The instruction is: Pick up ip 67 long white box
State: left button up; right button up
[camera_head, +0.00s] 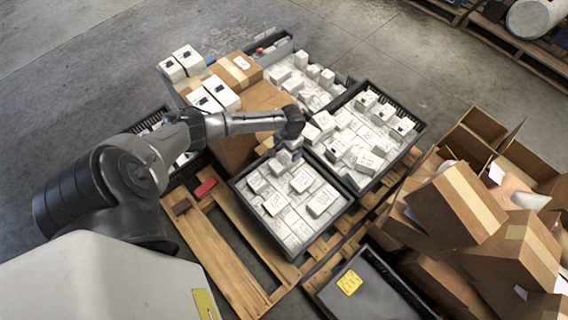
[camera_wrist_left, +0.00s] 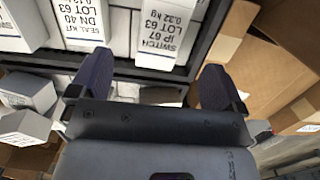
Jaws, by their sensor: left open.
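A long white box labelled "SWITCH IP 67 LOT 63 0.32 kg" (camera_wrist_left: 163,30) lies at the top middle of the left wrist view, inside a dark-rimmed crate. A white box marked "SEAL KIT DN 40" (camera_wrist_left: 80,22) lies to its left. My left gripper (camera_wrist_left: 155,72) is open and empty, its two dark fingers apart at the crate's rim, with the IP 67 box beyond them. In the head view the left gripper (camera_head: 292,152) is over the back edge of the front crate (camera_head: 292,258). The IP 67 label is too small to pick out there.
A second crate of white boxes (camera_head: 424,128) stands behind to the right. Brown cartons (camera_head: 236,72) with white boxes on top stand left of the gripper. Open cartons (camera_head: 460,205) pile up at right. A wooden pallet (camera_head: 215,250) shows bare slats in front.

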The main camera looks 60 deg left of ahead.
aim_at(284, 159)
pick_arm(q)
notch_tip(284, 159, down, 5)
jog(key=shift+s+r+b, duration=0.15)
jog(key=shift+b, duration=0.95)
jog(key=shift+s+d+f, duration=0.1)
jog(key=shift+s+f, duration=0.05)
jog(key=shift+f, duration=0.15)
jog(key=shift+f+b, duration=0.85)
jog(key=shift+b, duration=0.15)
jog(key=f+b, duration=0.3)
jog(key=shift+s+f, duration=0.15)
jog(key=shift+s, duration=0.2)
jog(key=shift+w, duration=0.1)
jog(key=shift+c, duration=0.8)
jog(key=c, duration=1.1)
